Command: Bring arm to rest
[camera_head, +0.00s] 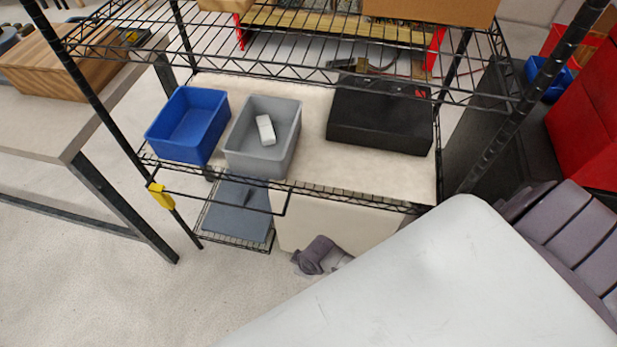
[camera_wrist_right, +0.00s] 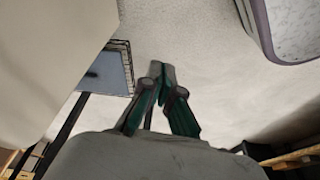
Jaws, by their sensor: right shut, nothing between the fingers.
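My right gripper (camera_wrist_right: 161,72) shows in the right wrist view with its dark green fingers together at the tips. It is shut and empty, with pale floor behind it. I see nothing touching the fingertips. My left gripper is in neither view.
A wire shelf holds a blue bin (camera_head: 187,127), a grey bin (camera_head: 250,152) with a white block (camera_head: 265,130) inside, and a black box (camera_head: 378,118). A table (camera_head: 38,142) stands at the left. Bare floor (camera_head: 90,285) lies at the lower left.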

